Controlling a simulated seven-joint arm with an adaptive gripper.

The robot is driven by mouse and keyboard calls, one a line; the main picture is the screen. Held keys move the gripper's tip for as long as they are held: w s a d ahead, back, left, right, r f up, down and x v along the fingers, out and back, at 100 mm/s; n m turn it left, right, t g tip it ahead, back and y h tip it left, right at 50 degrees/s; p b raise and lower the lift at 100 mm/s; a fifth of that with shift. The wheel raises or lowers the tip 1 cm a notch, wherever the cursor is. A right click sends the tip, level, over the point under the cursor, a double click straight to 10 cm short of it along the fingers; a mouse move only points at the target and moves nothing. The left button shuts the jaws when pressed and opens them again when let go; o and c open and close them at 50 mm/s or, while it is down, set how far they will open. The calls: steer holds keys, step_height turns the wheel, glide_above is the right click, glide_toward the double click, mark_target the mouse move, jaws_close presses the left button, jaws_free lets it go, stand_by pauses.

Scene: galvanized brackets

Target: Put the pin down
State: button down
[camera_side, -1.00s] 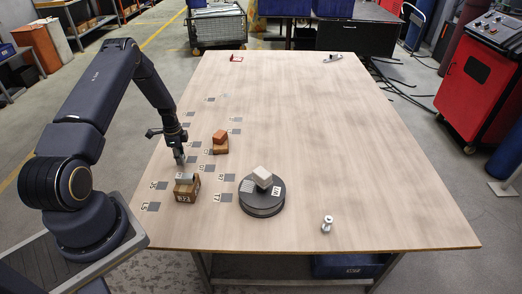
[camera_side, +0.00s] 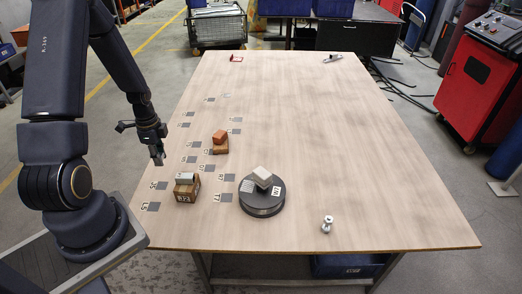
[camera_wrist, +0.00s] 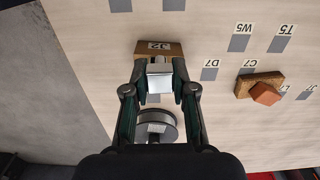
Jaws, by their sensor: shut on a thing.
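My gripper (camera_side: 158,161) is up over the left edge of the table, left of and above the wooden block (camera_side: 186,195). In the wrist view my gripper (camera_wrist: 164,86) is shut on a short silvery piece, the pin (camera_wrist: 160,74), between its fingertips. The fingers hide its sides, and in the side view it is too small to make out. The wooden block carries a label and a grey piece (camera_side: 184,178) on its top. The block also shows in the wrist view (camera_wrist: 143,47), beyond the fingertips.
A dark round turntable (camera_side: 262,205) carries a pale block (camera_side: 262,174). An orange brick (camera_side: 220,136) rests on a tan one (camera_side: 220,149). A metal spool-like part (camera_side: 327,224) stands near the front edge.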

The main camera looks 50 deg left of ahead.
steer(key=w+d+r+m, duration=0.2)
steer(key=w+d+r, duration=0.3)
steer(key=w+d, duration=0.6)
steer(key=w+d+r+n, duration=0.1)
steer(key=d+r+n, duration=0.2)
steer(key=d+n, duration=0.3)
steer(key=w+d+r+n, duration=0.1)
steer(key=d+r+n, duration=0.2)
steer(key=d+n, duration=0.35)
steer(key=w+d+f+m, duration=0.85)
steer(key=d+m, duration=0.25)
steer(key=d, duration=0.2)
steer(key=shift+w+d+f, duration=0.4)
steer(key=shift+w+f, duration=1.7)
steer(key=shift+w, duration=0.25)
steer(key=shift+w+d+f, duration=0.45)
steer(key=shift+w+f, duration=1.7)
steer(key=shift+w, duration=0.15)
steer(key=shift+w+d+f, duration=0.4)
steer(key=shift+w+f, duration=1.7)
steer(key=shift+w, duration=0.25)
